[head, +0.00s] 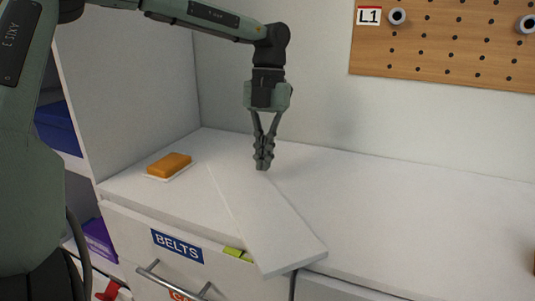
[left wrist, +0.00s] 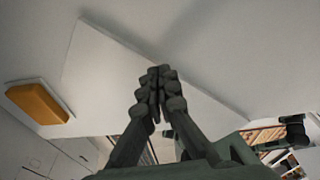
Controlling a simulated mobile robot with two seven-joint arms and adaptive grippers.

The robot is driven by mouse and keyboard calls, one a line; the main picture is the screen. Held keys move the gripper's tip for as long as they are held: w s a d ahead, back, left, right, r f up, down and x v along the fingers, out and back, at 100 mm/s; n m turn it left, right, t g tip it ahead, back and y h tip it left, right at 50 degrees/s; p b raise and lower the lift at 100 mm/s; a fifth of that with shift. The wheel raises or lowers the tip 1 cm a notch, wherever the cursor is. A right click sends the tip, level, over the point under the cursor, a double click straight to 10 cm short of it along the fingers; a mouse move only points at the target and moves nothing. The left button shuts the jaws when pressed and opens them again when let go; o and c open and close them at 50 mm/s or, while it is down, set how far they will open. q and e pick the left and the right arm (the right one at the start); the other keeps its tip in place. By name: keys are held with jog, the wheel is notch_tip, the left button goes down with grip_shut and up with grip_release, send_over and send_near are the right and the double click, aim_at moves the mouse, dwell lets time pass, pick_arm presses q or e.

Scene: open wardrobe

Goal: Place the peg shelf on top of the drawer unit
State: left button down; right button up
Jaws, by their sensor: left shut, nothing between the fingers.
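The peg shelf (head: 270,225), a long white board, lies flat and at an angle on the white top of the drawer unit (head: 370,205). Its near end sticks out over the front edge. It also shows in the left wrist view (left wrist: 100,70), partly hidden behind the fingers. My left gripper (head: 263,165) points down over the far part of the board, with its fingers shut and empty. I cannot tell whether the fingertips touch the board.
An orange block on a white dish (head: 169,165) sits left of the board; the block also shows in the left wrist view (left wrist: 38,103). A pegboard (head: 440,45) with pegs hangs on the back wall. A drawer labelled BELTS (head: 177,246) is below.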

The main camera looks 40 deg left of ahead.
pick_arm(q)
jog(key=shift+w+a, duration=0.25)
jog(key=shift+w, duration=0.3)
jog(key=shift+w+a, duration=0.2)
jog(key=shift+w, duration=0.35)
